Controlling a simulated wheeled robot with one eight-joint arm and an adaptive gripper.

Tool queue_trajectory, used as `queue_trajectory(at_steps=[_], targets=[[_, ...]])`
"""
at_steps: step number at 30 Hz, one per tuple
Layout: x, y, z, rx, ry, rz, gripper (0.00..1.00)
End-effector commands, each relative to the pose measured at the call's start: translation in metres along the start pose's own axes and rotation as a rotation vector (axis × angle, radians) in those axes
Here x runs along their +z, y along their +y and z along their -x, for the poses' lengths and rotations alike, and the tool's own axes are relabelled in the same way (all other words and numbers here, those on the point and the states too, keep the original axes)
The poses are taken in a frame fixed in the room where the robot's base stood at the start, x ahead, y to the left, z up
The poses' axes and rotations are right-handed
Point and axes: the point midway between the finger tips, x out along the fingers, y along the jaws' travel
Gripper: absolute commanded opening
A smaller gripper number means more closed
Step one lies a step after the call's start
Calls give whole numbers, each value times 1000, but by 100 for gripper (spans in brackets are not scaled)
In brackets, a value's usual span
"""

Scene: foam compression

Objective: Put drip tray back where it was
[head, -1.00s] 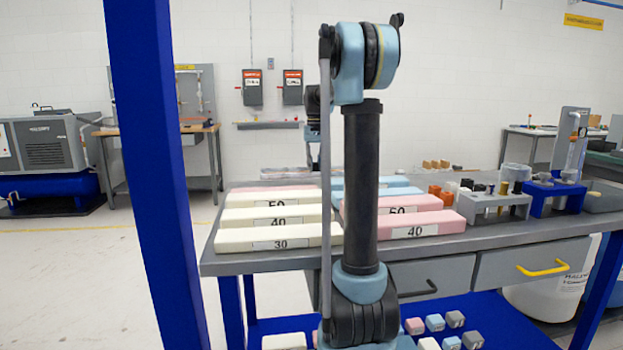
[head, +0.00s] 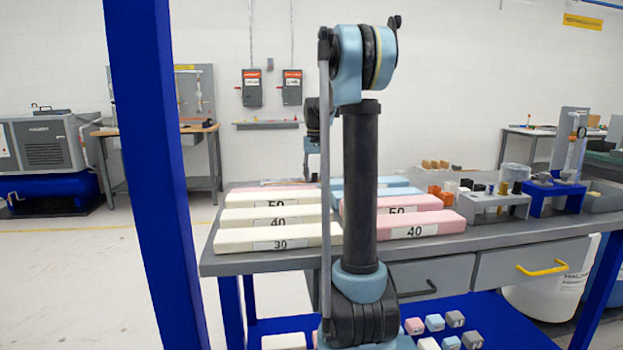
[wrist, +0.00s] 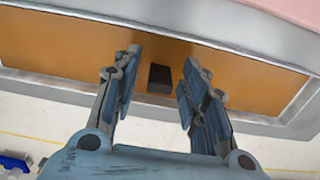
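A shallow tray with an orange-brown floor and a pale metal rim (wrist: 40,84) spans the wrist view; I take it for the drip tray. A small black block (wrist: 160,78), perhaps its handle, stands near its middle. My gripper (wrist: 155,82) is open, with one finger on each side of the black block and a visible gap on both sides. In the head view my forearm comes down behind the foam rows, at the back of the table. The gripper and tray are hidden there by my arm and the foam.
Pink foam (wrist: 296,10) lies close to the tray in the wrist view. Labelled cream (head: 278,238) and pink (head: 415,224) foam blocks cover the table's front left. A grey holder (head: 492,206) and a blue stand (head: 553,196) are at right. A blue post (head: 160,170) rises at left.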

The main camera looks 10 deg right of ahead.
Motion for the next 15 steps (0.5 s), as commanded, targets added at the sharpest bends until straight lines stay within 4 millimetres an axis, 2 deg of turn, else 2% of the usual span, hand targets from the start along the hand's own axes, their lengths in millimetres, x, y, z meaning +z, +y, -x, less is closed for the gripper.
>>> queue_trajectory(at_steps=[8,15], targets=[[0,-1,10,0,0,1,40],[0,-1,51,0,0,1,40]])
